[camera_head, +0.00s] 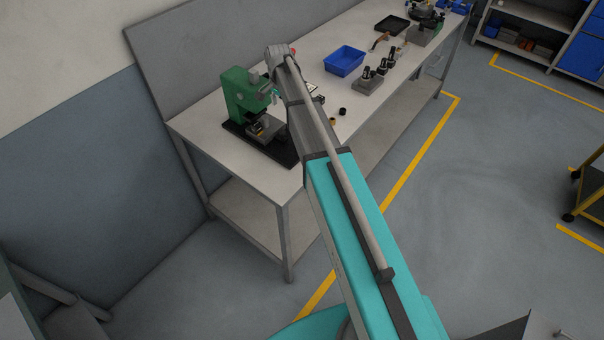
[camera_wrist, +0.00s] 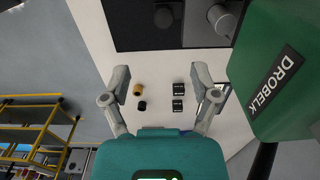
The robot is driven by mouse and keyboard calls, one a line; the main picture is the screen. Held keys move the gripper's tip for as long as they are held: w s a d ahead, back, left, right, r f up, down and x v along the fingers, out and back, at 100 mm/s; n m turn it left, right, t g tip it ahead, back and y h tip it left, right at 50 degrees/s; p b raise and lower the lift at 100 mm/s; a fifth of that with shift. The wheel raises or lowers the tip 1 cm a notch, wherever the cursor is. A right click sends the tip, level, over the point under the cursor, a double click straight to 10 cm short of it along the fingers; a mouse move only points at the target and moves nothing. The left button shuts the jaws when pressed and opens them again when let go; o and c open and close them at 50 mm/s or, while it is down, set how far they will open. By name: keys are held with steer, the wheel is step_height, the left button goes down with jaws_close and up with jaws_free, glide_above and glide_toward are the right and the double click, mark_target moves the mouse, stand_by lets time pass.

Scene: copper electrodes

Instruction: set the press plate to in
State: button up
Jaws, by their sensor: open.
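The green press (camera_head: 238,93) stands on a black base at the near left end of the workbench. A grey block with a yellowish detail (camera_head: 266,127), which looks like the press plate, sits low under the press head. I cannot tell its exact setting. In the wrist view, the press body (camera_wrist: 285,75), lettered DROBELK, fills the right side, and the black base (camera_wrist: 140,28) lies at the top. My gripper (camera_wrist: 160,74) is open and empty, its two fingers apart over the bench, left of the green body. In the head view my arm mostly hides it.
Small dark and brass pieces (camera_wrist: 140,96) and two black square pieces (camera_wrist: 178,97) lie on the bench top below my fingers. A blue bin (camera_head: 344,61) and a grey holder with black-topped items (camera_head: 370,85) stand farther along the bench. A yellow-framed cart (camera_head: 590,190) is far right.

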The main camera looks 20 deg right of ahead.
steer(key=s+f+n+b, duration=0.4)
steer(key=s+n, duration=0.1)
steer(key=s, duration=0.8)
steer(key=s+f+n+b, duration=0.4)
steer(key=s, duration=0.9)
steer(key=shift+s+n+b, duration=0.25)
steer(key=shift+n+b, duration=0.15)
steer(key=shift+d+f, duration=0.1)
step_height(320, 180, up, 9)
steer(key=m+p, duration=1)
glide_above(282, 132)
steer(key=shift+w+r, duration=0.1)
steer(key=shift+r, duration=0.1)
steer(key=shift+f+b, duration=0.1)
steer(key=shift+b, duration=0.3)
step_height(282, 132, down, 14)
steer(key=b, duration=1.3)
steer(key=shift+r, duration=0.2)
steer(key=shift+b, duration=0.3)
